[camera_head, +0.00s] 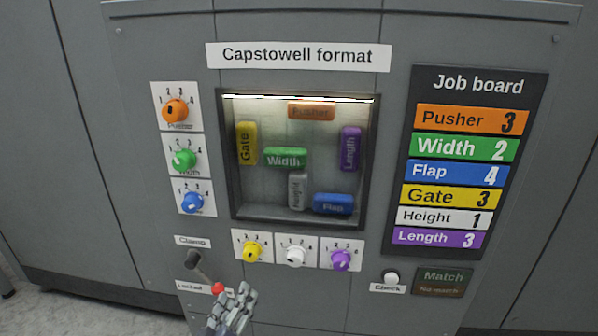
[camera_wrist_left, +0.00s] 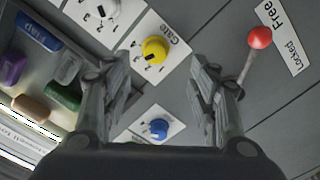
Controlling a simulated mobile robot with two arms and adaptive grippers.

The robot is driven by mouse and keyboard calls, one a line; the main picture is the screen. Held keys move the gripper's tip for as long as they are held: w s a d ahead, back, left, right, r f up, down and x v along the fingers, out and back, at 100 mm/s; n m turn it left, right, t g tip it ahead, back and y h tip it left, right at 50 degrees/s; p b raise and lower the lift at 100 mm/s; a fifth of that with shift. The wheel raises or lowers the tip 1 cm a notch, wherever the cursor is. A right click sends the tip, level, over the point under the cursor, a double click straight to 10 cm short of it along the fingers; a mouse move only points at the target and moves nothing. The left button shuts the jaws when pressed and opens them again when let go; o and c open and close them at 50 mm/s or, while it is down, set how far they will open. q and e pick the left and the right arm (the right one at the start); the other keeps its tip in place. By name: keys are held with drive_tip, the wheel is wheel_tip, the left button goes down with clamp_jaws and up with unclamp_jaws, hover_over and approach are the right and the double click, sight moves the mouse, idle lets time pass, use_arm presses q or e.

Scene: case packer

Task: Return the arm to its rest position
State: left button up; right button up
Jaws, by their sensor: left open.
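My left gripper (camera_head: 234,304) is at the bottom edge of the head view, just below and right of the clamp lever's red knob (camera_head: 218,288). In the left wrist view my left gripper (camera_wrist_left: 158,85) has its two fingers wide apart, with nothing between them but panel behind. The red knob (camera_wrist_left: 260,37) stands to the right of the fingers there, apart from them. The yellow Gate dial (camera_wrist_left: 154,49) and a blue dial (camera_wrist_left: 158,129) show beyond the fingers. The rest of the left arm is out of the head view. My right gripper is not in view.
The grey panel carries an orange dial (camera_head: 175,110), a green dial (camera_head: 183,158), a white dial (camera_head: 295,256) and a purple dial (camera_head: 341,260). A recessed window (camera_head: 228,170) holds coloured blocks. The job board (camera_head: 480,84) and a Check button (camera_head: 391,277) are at the right.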

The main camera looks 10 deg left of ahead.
use_arm(q)
drive_tip(key=s+d+f+m+g, duration=0.1)
drive_tip(key=s+f+m+g, duration=0.3)
drive_tip(key=f, duration=0.7)
drive_tip(key=s+d+f+n+g+h, duration=0.1)
drive_tip(key=s+f, duration=0.4)
drive_tip(key=f, duration=0.5)
drive_tip(key=s+d+f+m+g, duration=0.1)
drive_tip(key=s+f+m+g, duration=0.3)
drive_tip(key=f, duration=0.7)
drive_tip(key=s+a+f+m+g, duration=0.1)
drive_tip(key=s+a+f+g, duration=0.1)
drive_tip(key=s+f, duration=0.4)
drive_tip(key=s+a+f+m+g+y, duration=0.1)
drive_tip(key=s+f, duration=0.5)
drive_tip(key=s, duration=1.1)
drive_tip(key=s+a+f+g, duration=0.3)
drive_tip(key=s+f, duration=0.3)
drive_tip(key=s, duration=0.5)
drive_tip(key=shift+s+a+f+m+g+y+p, duration=0.3)
drive_tip(key=shift+m+g+p, duration=0.1)
drive_tip(key=shift+g, duration=0.5)
drive_tip(key=shift+d, duration=0.1)
